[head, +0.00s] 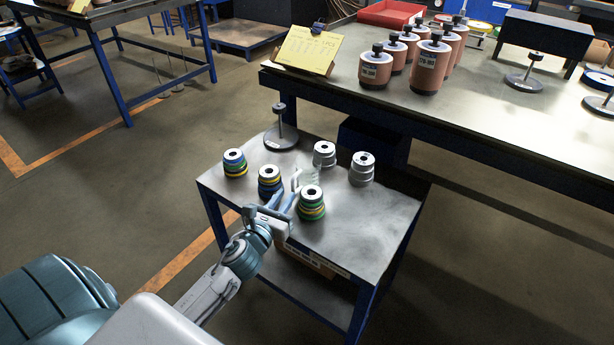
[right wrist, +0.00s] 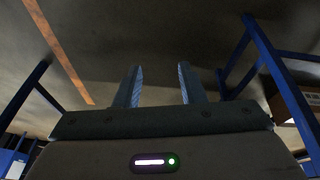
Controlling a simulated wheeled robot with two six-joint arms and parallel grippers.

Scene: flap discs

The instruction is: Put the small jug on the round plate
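I see no plain small jug. A pale, see-through shape (head: 307,176) stands among the disc stacks on the small steel table (head: 355,235) in the head view; I cannot tell what it is. A dark round plate (head: 281,140) with an upright post lies at that table's back left. My left gripper (head: 286,199) is over the table, between a blue-yellow stack (head: 270,182) and a green-yellow stack (head: 311,203). Its fingers look apart, with nothing clearly between them. My right gripper (right wrist: 160,82) shows in the right wrist view, open and empty, above the floor.
More stacks stand on the small table: a blue-green-yellow one (head: 235,163) and two grey ones (head: 324,154) (head: 362,168). Its front right is clear. A long workbench (head: 470,120) behind holds several copper-coloured cylinders (head: 428,68), a yellow sign (head: 309,50) and a red tray (head: 390,14).

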